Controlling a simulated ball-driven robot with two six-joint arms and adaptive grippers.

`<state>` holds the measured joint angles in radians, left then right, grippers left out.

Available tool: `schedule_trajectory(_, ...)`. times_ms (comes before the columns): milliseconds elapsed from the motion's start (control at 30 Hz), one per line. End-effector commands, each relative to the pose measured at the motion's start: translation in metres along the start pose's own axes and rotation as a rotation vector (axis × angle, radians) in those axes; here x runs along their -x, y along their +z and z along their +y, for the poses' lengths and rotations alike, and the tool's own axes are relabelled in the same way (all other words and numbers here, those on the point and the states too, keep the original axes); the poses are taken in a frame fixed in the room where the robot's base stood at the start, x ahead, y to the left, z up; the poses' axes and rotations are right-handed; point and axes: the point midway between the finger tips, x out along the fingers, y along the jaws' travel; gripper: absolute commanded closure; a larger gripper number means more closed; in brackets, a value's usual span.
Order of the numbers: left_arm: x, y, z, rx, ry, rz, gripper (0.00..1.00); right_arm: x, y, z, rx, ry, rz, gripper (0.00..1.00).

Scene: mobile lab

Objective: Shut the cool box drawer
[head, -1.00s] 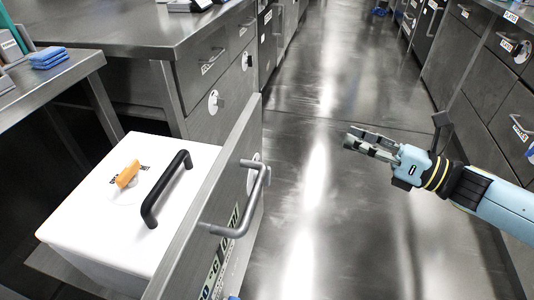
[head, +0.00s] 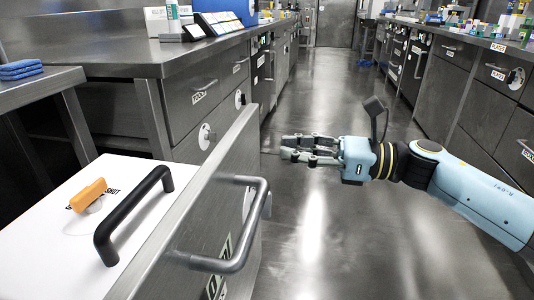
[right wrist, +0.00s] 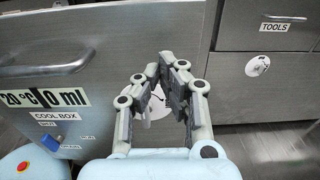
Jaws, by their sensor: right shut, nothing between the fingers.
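The cool box drawer (head: 205,199) stands pulled out at the left, with a grey bar handle (head: 236,263) on its steel front. Inside it sits a white box (head: 35,190) with a black handle (head: 128,213) and an orange piece on its lid. In the right wrist view the drawer front (right wrist: 95,25) shows its COOL BOX label (right wrist: 55,116) and part of the bar handle (right wrist: 45,70). My right gripper (head: 284,147) is shut and empty, in the air to the right of the drawer front, apart from it. It also shows in the right wrist view (right wrist: 166,60). My left gripper is not in view.
A steel counter (head: 110,62) with closed drawers stands behind the open drawer. A side table with blue cloths (head: 20,70) is at far left. Cabinets (head: 485,100) line the right side. The aisle floor (head: 315,110) between is clear.

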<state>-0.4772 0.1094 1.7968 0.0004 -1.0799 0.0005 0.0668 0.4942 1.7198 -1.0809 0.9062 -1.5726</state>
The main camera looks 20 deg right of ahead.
Motion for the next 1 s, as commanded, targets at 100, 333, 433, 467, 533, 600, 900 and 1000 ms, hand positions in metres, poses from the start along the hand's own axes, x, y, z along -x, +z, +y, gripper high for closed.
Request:
schedule_trajectory(100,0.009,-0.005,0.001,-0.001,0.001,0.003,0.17,-0.023,0.000,0.000,-0.001,0.000,-0.005,1.00)
schedule_trajectory(333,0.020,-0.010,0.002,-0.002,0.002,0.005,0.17,-0.045,0.000,0.000,-0.002,0.001,-0.001,1.00)
schedule_trajectory(433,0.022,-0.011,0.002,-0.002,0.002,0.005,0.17,-0.049,0.000,0.000,-0.002,0.001,-0.002,1.00)
schedule_trajectory(467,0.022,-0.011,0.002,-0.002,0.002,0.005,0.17,-0.049,0.000,0.000,-0.001,0.000,-0.001,1.00)
schedule_trajectory(533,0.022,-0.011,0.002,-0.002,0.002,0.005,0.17,-0.049,0.000,0.000,-0.001,0.000,-0.001,1.00)
schedule_trajectory(600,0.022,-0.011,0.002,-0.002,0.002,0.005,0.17,-0.049,0.000,0.000,-0.001,0.000,-0.001,1.00)
schedule_trajectory(900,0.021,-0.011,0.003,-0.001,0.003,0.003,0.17,-0.049,0.000,-0.001,-0.001,0.000,-0.001,1.00)
schedule_trajectory(1000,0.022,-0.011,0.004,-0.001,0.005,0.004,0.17,-0.051,-0.001,-0.004,-0.001,0.000,0.000,1.00)
